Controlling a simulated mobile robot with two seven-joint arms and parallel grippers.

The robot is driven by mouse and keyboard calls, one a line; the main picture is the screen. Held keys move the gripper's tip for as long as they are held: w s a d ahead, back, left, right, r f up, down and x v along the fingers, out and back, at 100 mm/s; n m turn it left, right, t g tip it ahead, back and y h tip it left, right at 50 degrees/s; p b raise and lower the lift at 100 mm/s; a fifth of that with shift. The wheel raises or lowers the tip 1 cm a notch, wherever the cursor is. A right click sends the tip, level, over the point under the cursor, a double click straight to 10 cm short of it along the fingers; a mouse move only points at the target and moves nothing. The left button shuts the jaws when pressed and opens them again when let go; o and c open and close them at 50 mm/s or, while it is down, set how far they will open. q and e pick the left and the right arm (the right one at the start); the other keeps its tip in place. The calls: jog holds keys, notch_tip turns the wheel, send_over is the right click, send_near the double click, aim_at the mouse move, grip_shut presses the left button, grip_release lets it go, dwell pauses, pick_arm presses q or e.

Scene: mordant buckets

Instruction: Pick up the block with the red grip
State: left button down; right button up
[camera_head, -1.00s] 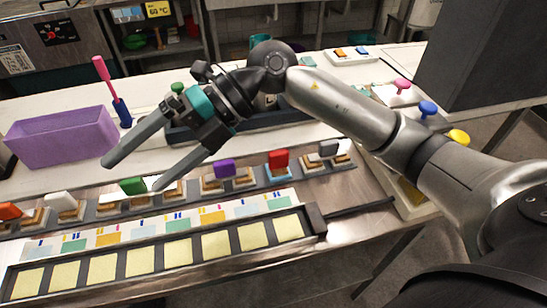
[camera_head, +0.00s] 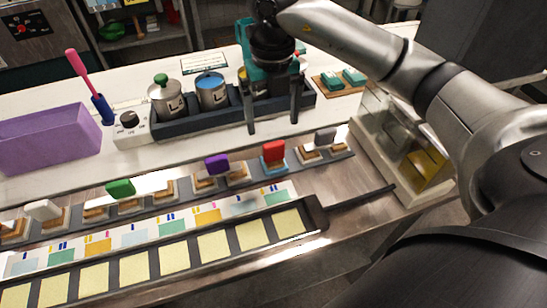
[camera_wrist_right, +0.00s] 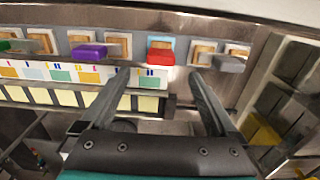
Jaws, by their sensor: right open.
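The block with the red grip (camera_head: 273,152) stands in the row of blocks on the metal bench, on a light-blue base. It also shows in the right wrist view (camera_wrist_right: 160,54), just beyond the fingertips. My right gripper (camera_head: 272,128) points down, open and empty, above and slightly behind the red grip in the head view. Its two fingers also show in the right wrist view (camera_wrist_right: 158,78), with the red grip between their lines and apart from them. My left gripper is not in view.
Blocks with a purple grip (camera_head: 217,163) and a grey grip (camera_head: 325,136) flank the red one. A green grip (camera_head: 121,188) and a white grip (camera_head: 43,210) stand further left. A dark tray (camera_head: 180,127) with canisters lies behind. A strip of yellow pads (camera_head: 214,246) lies in front.

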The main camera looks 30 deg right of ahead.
aim_at(274, 143)
notch_tip(274, 143, down, 9)
jog(key=shift+d+f+b, duration=0.1)
jog(key=shift+f+b, duration=0.1)
jog(key=shift+b, duration=0.2)
grip_shut()
dwell(0.8)
